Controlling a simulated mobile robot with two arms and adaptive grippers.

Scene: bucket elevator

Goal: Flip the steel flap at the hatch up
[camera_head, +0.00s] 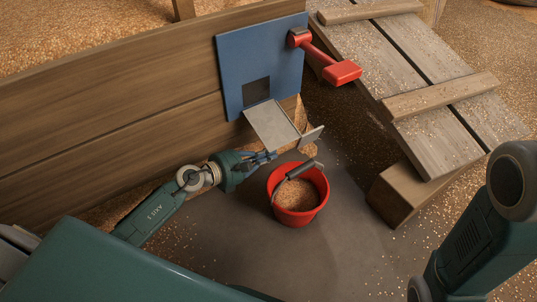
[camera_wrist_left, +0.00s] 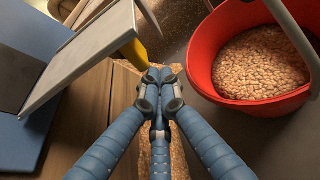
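The steel flap (camera_head: 270,125) slopes down and outward from below the dark square opening (camera_head: 256,92) in the blue hatch plate (camera_head: 232,62). In the left wrist view the flap (camera_wrist_left: 82,52) is at upper left, with the blue plate (camera_wrist_left: 22,112) beside it. My left gripper (camera_head: 272,155) is just below the flap's lower edge, between the flap and the red bucket. In the left wrist view its fingertips (camera_wrist_left: 159,76) are together with nothing seen between them. Whether they touch the flap I cannot tell. My right arm shows at the right, but its gripper is out of view.
The red bucket (camera_head: 273,190) of grain stands close right of my left gripper, its handle tilted up. A red lever (camera_head: 318,54) sticks out from the plate. A plank ramp (camera_head: 385,62) and wooden block (camera_head: 395,203) stand right.

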